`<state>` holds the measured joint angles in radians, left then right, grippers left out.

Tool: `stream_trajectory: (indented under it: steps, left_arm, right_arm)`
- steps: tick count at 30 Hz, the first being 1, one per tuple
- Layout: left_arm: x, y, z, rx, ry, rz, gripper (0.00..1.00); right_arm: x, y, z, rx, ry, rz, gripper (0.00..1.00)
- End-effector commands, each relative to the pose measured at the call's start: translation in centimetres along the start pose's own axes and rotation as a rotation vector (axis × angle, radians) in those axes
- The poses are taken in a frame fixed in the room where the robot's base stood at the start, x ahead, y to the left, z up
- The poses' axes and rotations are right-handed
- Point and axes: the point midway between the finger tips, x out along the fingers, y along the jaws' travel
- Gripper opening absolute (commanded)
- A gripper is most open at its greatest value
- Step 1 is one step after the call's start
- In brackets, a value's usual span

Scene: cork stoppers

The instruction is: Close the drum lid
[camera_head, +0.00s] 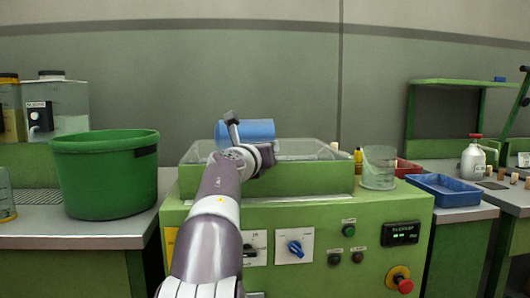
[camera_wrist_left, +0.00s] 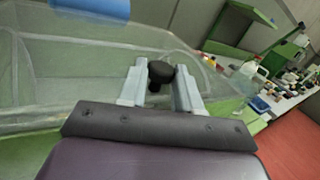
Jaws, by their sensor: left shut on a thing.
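A clear lid or cover (camera_head: 310,149) forms the upper part of the green trough on the machine. In the left wrist view the clear panel (camera_wrist_left: 95,70) fills the left side. A blue drum (camera_head: 260,130) shows behind my gripper and at the top of the wrist view (camera_wrist_left: 95,8). My left gripper (camera_wrist_left: 160,88) is shut on a black knob (camera_wrist_left: 160,73), with one pale finger on each side of it. In the head view my left gripper (camera_head: 255,156) is at the trough's front, hiding the knob. How far the lid stands open is unclear. My right gripper is not in view.
A green tub (camera_head: 105,180) stands on the left bench. A clear beaker (camera_head: 379,168) and a yellow bottle (camera_head: 358,160) stand right of the trough. A blue tray (camera_head: 445,190) and a white bottle (camera_head: 473,160) are farther right. The machine's front has knobs and a red button (camera_head: 400,280).

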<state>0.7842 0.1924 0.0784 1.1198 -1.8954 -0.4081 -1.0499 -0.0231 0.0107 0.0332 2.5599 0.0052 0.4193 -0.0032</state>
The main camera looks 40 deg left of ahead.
Motion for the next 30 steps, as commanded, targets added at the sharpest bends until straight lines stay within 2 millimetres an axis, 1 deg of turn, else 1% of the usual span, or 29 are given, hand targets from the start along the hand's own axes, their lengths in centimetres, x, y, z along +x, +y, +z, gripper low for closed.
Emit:
stream_trajectory:
  steps: [1, 4, 5, 6, 7, 17, 20, 23, 26, 30]
  left_arm:
    - [0.2, 0.1, -0.7, -0.001, 0.013, -0.002, 0.0]
    - [0.2, 0.1, -0.8, -0.002, 0.015, -0.003, 0.0]
    - [0.2, 0.1, -0.8, -0.002, 0.016, -0.003, 0.43]
    - [0.2, 0.1, -0.8, -0.002, 0.016, -0.002, 0.56]
    - [0.2, 0.1, -0.8, -0.002, 0.015, -0.002, 0.58]
    - [0.2, 0.2, -0.8, -0.003, 0.015, 0.001, 0.58]
    - [-0.1, 0.3, -0.8, -0.004, 0.014, 0.002, 0.58]
    - [-1.1, 0.3, -0.8, -0.003, 0.014, 0.004, 0.58]
    - [-3.0, 0.2, -0.8, -0.003, 0.013, 0.003, 0.58]
    - [-6.1, 0.1, -0.6, -0.002, 0.011, 0.002, 0.58]
  right_arm:
    - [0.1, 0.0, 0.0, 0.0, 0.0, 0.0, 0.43]
    - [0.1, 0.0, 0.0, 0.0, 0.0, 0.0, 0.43]
    - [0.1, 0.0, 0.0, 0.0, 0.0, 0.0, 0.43]
    - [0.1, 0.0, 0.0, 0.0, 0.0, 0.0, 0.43]
    - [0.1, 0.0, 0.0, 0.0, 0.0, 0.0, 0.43]
    - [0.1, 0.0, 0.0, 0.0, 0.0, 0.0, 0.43]
    - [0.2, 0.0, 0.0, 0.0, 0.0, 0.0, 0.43]
    - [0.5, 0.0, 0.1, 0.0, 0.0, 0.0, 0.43]
    - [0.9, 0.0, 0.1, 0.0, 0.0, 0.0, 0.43]
    - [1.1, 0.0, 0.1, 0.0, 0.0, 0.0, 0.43]
